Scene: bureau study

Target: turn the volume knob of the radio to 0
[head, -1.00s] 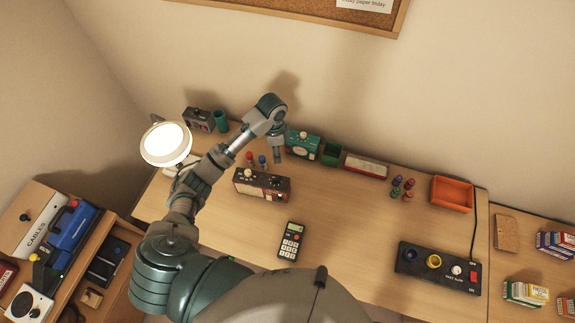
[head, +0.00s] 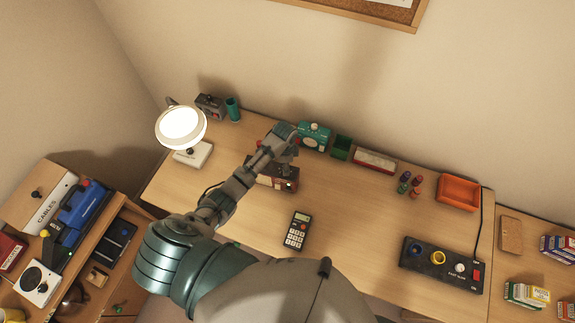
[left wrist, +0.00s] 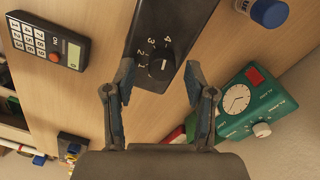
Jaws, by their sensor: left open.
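The radio (head: 263,182), a dark box with a reddish front, stands at the desk's middle left, partly hidden by my left arm. In the left wrist view its dark panel (left wrist: 151,28) carries a round dark knob (left wrist: 159,68) with a pale mark and a scale from 1 to 4. The mark's exact reading is too small to tell. My left gripper (left wrist: 159,77) is open, its fingers on either side of the knob in the picture; I see no contact. In the head view, the left gripper (head: 286,152) is above the radio. My right gripper is out of view.
A teal device with a dial (head: 315,136) and a green box (head: 341,147) stand behind the radio. A calculator (head: 298,229) lies in front. A lamp (head: 181,128) is at left, a black panel (head: 441,266) at right.

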